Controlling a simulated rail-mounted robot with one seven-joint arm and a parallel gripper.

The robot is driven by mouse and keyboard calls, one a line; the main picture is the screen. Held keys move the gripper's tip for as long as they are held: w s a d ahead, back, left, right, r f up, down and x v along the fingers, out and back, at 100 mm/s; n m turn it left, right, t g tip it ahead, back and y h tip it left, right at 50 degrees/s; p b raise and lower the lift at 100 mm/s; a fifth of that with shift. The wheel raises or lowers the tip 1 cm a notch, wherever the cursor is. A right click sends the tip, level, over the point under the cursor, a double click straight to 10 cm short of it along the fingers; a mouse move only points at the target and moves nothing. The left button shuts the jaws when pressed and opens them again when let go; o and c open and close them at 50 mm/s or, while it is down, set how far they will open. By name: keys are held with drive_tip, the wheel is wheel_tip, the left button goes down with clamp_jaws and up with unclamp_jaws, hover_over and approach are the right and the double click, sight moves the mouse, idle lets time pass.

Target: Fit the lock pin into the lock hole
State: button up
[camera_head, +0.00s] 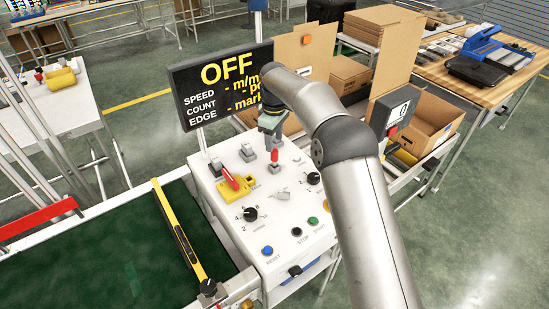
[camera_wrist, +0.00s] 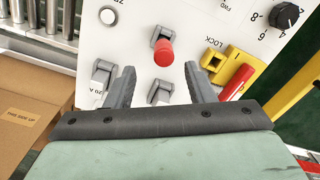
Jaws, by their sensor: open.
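A red-topped piece (camera_head: 274,155) stands upright on a grey base on the white control panel, below my gripper (camera_head: 271,126). In the wrist view this red top (camera_wrist: 164,52) lies just past the open fingertips, between their lines. My gripper (camera_wrist: 159,70) is open, with nothing between its fingers. A yellow lock block (camera_head: 236,191) with a red bar (camera_head: 230,178) is to the left on the panel. In the wrist view the yellow block (camera_wrist: 226,66) is beside the LOCK label, right of the fingers. I cannot tell for certain which red piece is the lock pin, and no lock hole shows clearly.
Grey switches (camera_wrist: 160,92) and a black dial (camera_head: 251,214) surround the pieces. An OFF display (camera_head: 222,82) stands behind the panel. A green conveyor (camera_head: 110,260) is at left, and a cardboard box (camera_head: 425,130) is at right.

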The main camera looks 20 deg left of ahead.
sight(274, 150)
drive_tip(key=f, duration=0.2)
drive_tip(key=f+p, duration=0.1)
drive_tip(key=f, duration=0.2)
drive_tip(key=shift+s+d+f+p, duration=0.15)
drive_tip(key=shift+s+f+p, duration=0.15)
drive_tip(key=shift+p, duration=0.05)
clamp_jaws()
drive_tip(key=shift+r, duration=0.1)
